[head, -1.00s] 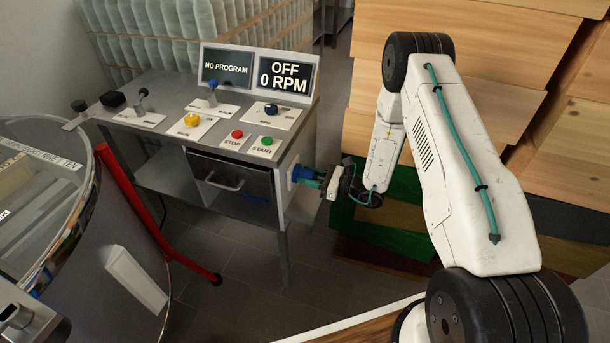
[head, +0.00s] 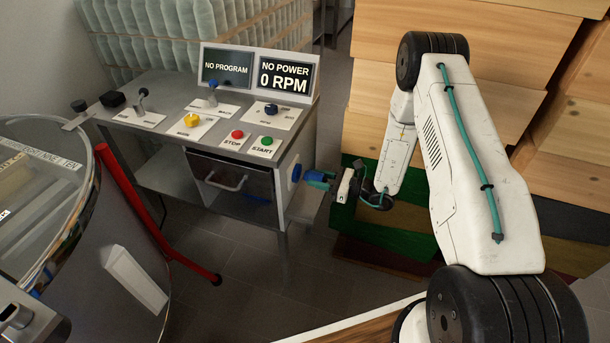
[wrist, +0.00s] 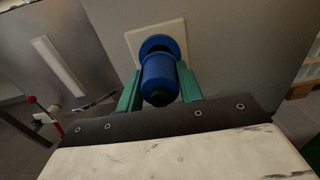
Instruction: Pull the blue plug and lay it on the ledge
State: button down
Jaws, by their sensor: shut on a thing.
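The blue plug (wrist: 159,78) is between the green fingers of my gripper (wrist: 159,88) in the wrist view, with its dark back end toward me. My gripper is shut on it. In the head view the plug (head: 316,178) is held in my gripper (head: 318,180) to the right of the control table, a short gap away from the blue socket (head: 296,172) on the table's side. In the wrist view the socket (wrist: 158,43) on its pale square plate shows just beyond the plug. Which ledge is meant, I cannot tell.
The control table (head: 172,92) carries levers, knobs, buttons and a display (head: 286,78) reading NO POWER, 0 RPM. Stacked wooden boxes (head: 480,90) stand close behind my arm. A round tank (head: 50,220) and red bar (head: 150,218) are at left.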

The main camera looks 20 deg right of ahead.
jog(key=shift+v, duration=1.35)
jog(key=shift+r, duration=0.1)
